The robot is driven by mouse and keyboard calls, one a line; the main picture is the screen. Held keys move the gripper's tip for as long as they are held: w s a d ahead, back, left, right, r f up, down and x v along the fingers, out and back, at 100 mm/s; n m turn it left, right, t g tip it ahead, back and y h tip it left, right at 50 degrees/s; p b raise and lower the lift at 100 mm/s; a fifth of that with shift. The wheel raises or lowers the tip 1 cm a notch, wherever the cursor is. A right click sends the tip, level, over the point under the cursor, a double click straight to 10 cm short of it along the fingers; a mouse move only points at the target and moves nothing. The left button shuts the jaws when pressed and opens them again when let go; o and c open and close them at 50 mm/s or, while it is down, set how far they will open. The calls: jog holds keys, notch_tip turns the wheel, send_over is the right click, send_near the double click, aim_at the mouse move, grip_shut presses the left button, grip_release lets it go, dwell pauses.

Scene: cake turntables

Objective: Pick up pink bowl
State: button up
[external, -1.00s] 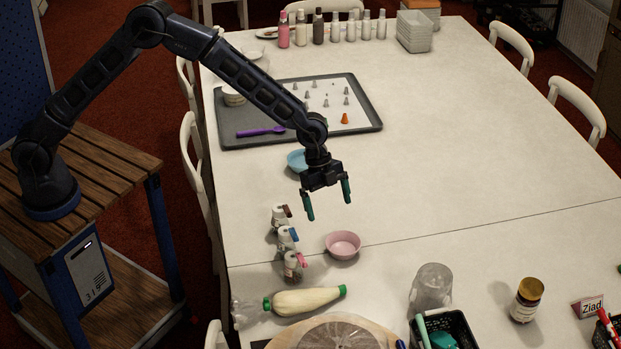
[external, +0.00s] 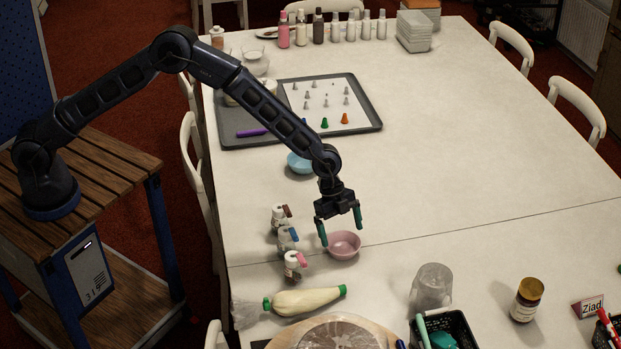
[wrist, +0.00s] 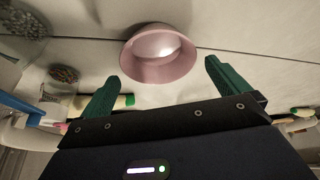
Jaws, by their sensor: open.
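The pink bowl (external: 344,246) stands upright and looks empty on the white table, right of several small bottles. It also shows in the wrist view (wrist: 160,68), just beyond my fingertips and roughly centred between them. My gripper (external: 340,228) is open, its two green fingers pointing down at the bowl. In the external view the left fingertip overlaps the bowl's left rim and the right fingertip is above and right of it. I cannot tell whether a finger touches the bowl. In the wrist view the open gripper (wrist: 165,82) holds nothing.
Small bottles with coloured caps (external: 288,238) stand close left of the bowl. A piping bag (external: 305,300) lies in front. A clear cup (external: 431,288) stands to the front right, and a blue bowl (external: 299,163) behind.

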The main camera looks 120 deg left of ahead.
aim_at(343, 250)
jog(key=x, duration=0.4)
jog(key=shift+d+f, duration=0.1)
jog(key=shift+f, duration=0.2)
jog(key=c, duration=0.8)
jog(key=shift+o, duration=0.2)
jog(key=shift+r, duration=0.1)
